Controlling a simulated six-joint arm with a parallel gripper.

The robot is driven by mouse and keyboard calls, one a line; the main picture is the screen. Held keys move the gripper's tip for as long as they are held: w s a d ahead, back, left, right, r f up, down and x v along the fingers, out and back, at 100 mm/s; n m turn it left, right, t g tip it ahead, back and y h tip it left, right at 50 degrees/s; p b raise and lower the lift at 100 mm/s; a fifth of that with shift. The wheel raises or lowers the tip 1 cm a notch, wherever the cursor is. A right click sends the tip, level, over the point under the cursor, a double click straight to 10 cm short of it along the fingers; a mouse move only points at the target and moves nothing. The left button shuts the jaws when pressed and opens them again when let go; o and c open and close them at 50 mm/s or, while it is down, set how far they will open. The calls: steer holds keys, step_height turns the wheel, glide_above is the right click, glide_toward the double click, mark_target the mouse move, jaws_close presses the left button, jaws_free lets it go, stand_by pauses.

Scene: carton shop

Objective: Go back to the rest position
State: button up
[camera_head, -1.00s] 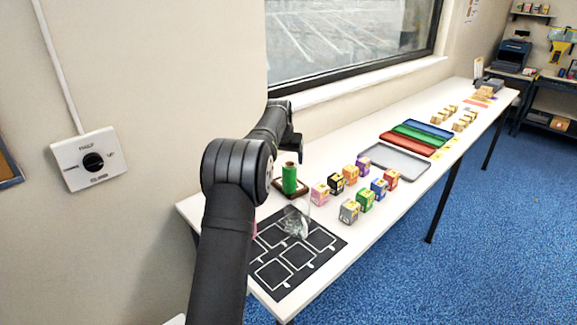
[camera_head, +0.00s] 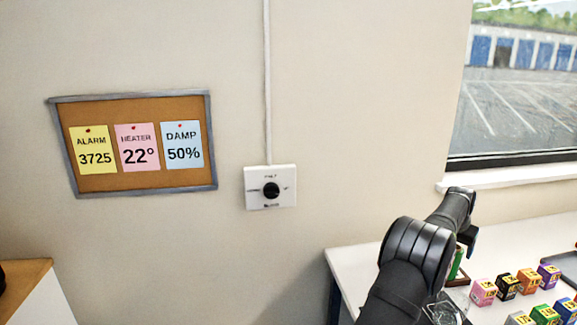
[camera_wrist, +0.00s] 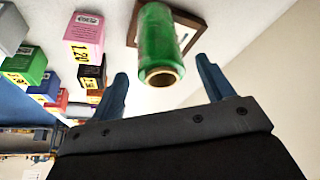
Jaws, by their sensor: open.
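My gripper (camera_wrist: 160,88) is open in the wrist view, its two blue fingers apart with nothing between them. Beyond the fingertips stands a green roll (camera_wrist: 158,35) with a brown core, on a brown wooden base (camera_wrist: 190,22). In the head view my arm reaches in from the bottom right over the white table (camera_head: 350,262), and the green roll (camera_head: 456,262) shows partly behind it. The gripper's fingers are hidden in the head view.
Several small coloured cartons, among them a pink one (camera_head: 483,292), stand on the table right of my arm. A cork board (camera_head: 140,190) with notes and a wall switch (camera_head: 270,187) are on the wall left of it. A window (camera_head: 520,90) is at right.

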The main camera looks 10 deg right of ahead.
steer(key=x, duration=0.6)
steer(key=shift+r, duration=1.1)
steer(key=shift+w, duration=0.1)
